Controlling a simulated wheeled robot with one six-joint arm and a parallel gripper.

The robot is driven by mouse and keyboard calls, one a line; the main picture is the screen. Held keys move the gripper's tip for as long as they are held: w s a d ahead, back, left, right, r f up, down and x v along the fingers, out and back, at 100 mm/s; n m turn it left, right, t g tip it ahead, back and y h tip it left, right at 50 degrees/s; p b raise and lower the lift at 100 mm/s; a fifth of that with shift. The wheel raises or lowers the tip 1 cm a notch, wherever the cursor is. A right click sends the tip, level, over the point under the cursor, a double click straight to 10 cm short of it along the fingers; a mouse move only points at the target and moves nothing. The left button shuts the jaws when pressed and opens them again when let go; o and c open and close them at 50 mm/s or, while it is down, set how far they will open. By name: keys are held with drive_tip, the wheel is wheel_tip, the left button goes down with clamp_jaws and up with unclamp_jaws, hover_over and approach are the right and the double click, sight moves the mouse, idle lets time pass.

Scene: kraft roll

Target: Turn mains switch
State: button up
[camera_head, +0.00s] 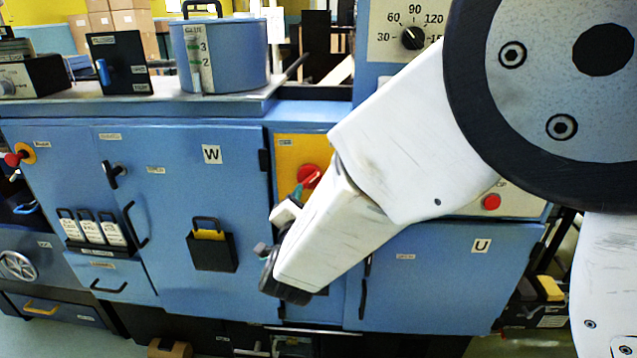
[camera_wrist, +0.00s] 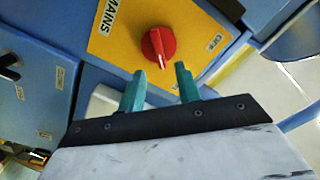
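The mains switch is a red rotary knob (camera_wrist: 157,44) with a white pointer line, on a yellow plate (camera_wrist: 112,42) lettered MAINS. In the head view the red knob (camera_head: 309,175) shows on its yellow plate (camera_head: 290,148) on the blue machine front, partly hidden by my arm. My gripper (camera_wrist: 160,70) has two teal fingers, apart with nothing between them. In the wrist view its fingertips lie just below the knob, pointing toward it; I cannot tell the remaining distance. In the head view my gripper (camera_head: 304,186) shows only partly, beside the knob.
A dial (camera_head: 413,38) and a red button (camera_head: 491,202) are on the panel to the right. A red-and-yellow switch (camera_head: 20,155) is at far left. Door W (camera_head: 180,180) has a black pocket (camera_head: 212,250). A blue pot (camera_head: 225,55) stands on the worktop above.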

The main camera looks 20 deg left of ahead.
sight(310, 182)
drive_tip(key=x, duration=0.6)
drive_tip(key=shift+w, duration=0.15)
drive_tip(key=shift+c, duration=0.3)
clamp_jaws()
